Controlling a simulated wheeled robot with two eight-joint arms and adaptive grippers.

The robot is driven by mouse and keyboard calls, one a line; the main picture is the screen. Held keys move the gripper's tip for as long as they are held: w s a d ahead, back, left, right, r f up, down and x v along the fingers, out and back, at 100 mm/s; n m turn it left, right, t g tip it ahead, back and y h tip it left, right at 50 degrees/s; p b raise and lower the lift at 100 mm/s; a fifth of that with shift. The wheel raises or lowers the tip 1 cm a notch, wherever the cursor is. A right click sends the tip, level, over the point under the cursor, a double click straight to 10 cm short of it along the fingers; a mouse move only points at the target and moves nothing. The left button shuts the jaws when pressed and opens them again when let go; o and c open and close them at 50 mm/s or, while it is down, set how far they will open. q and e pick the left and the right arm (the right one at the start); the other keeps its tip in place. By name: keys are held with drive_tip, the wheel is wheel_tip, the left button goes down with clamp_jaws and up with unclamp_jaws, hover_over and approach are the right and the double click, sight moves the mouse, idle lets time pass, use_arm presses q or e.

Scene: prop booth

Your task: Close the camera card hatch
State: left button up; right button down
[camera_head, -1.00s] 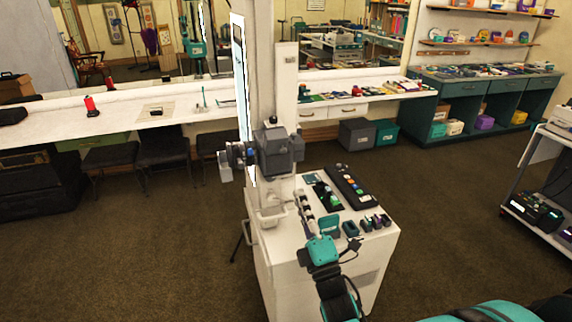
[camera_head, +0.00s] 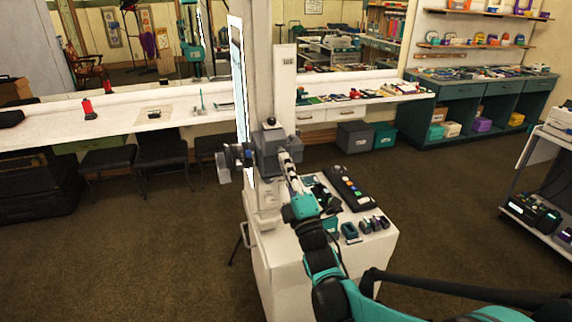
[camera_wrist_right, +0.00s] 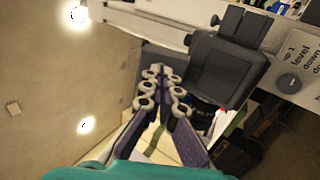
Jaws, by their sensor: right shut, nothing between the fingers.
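The dark grey camera (camera_head: 266,146) stands on a mount at the back left of the white console, with its lens toward the left. My right gripper (camera_head: 286,158) reaches up to the camera's right side, its fingers together and empty. In the right wrist view the fingertips (camera_wrist_right: 163,75) point at the camera, whose dark grey body (camera_wrist_right: 224,68) fills the upper right. A grey surface shows just past the fingertips. I cannot tell whether they touch it, and I cannot make out the card hatch or its position. My left gripper is out of view.
The white console (camera_head: 283,284) carries a black button panel (camera_head: 348,188) and several small dark devices on its right side. A lit vertical panel (camera_head: 240,90) and a white post (camera_head: 284,88) stand behind the camera. Open carpet lies left and right.

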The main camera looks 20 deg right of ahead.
drive_tip(key=shift+r+p, duration=0.45)
idle(0.3)
drive_tip(key=shift+r, duration=0.1)
